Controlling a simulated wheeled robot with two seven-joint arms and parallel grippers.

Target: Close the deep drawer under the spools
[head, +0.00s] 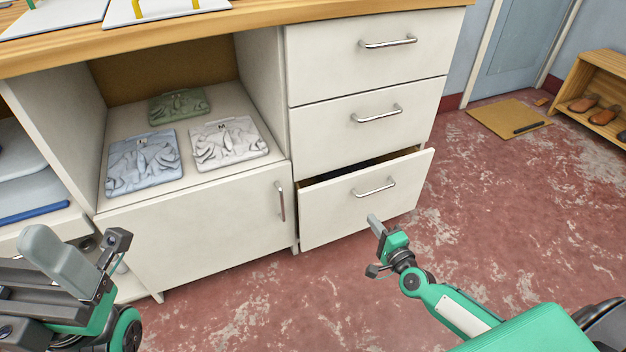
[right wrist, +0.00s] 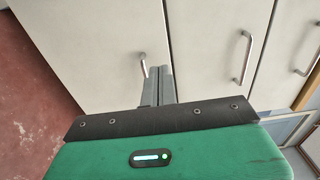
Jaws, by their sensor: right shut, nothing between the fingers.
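The deep bottom drawer (head: 355,210) of the white cabinet stands partly open, its front forward of the two drawers above it and a dark gap along its top. Its bar handle (head: 374,187) is on the front. My right gripper (head: 376,223) is shut and empty, just in front of the lower part of that drawer front; contact cannot be told. In the right wrist view the closed fingers (right wrist: 158,86) point at a white front beside a handle (right wrist: 143,66). My left gripper (head: 78,268) is at the lower left, away from the drawer; its jaw state is unclear. No spools are clearly visible.
Two shut drawers (head: 365,48) are above. Left of them are a shut cupboard door (head: 210,225) and an open shelf with folded cloths (head: 228,143). The red floor (head: 480,200) before the drawer is clear. A mat (head: 505,118) and shoe rack (head: 590,85) stand farther right.

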